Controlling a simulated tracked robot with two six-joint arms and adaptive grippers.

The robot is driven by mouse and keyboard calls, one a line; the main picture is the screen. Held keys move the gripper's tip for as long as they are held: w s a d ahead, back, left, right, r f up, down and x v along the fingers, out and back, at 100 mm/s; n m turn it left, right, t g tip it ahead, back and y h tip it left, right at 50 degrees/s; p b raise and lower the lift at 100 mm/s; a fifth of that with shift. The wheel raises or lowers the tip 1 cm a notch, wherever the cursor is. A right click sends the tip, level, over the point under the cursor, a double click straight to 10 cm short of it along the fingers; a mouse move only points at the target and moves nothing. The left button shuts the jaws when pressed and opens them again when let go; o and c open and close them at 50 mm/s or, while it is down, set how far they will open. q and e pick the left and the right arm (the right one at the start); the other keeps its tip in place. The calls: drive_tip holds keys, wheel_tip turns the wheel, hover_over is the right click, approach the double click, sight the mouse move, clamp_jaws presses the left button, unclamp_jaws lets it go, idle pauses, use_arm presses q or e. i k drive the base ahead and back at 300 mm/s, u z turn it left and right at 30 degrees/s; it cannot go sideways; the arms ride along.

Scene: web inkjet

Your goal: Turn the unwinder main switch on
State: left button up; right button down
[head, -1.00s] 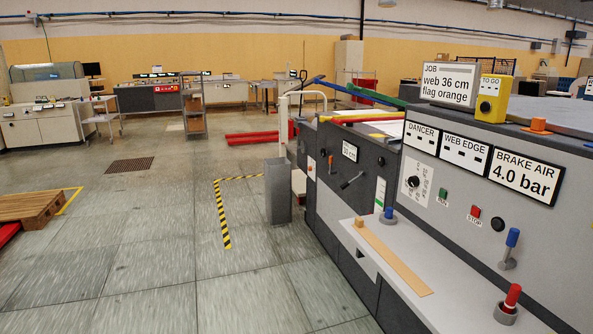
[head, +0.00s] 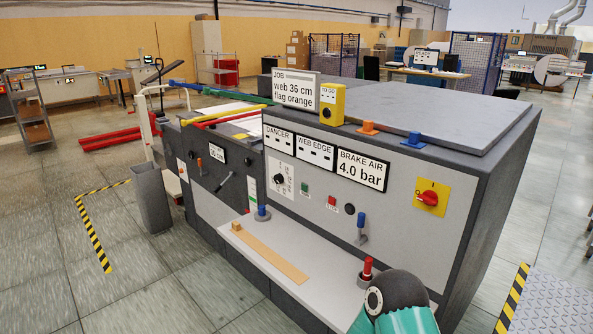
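The unwinder is a dark grey cabinet with a light grey front panel (head: 395,228). A red rotary switch (head: 429,198) on a yellow square plate sits at the right end of this panel. Its red handle looks roughly horizontal, and its on/off marks are too small to read. The brake air display (head: 360,169) reads 4.0 bar. A teal and black part of my arm shows at the bottom edge, in front of the panel's lower right. Neither gripper is in view.
A green button (head: 305,188) and red button (head: 332,201) are on the panel.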

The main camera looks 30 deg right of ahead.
sight(429, 198)
drive_tip(key=u, duration=1.25)
drive_tip(key=i, duration=0.1)
drive_tip(key=z, duration=2.75)
drive_tip(key=k, duration=0.9)
drive_tip(key=z, duration=0.15)
drive_tip(key=i, duration=0.9)
drive_tip(key=u, duration=0.1)
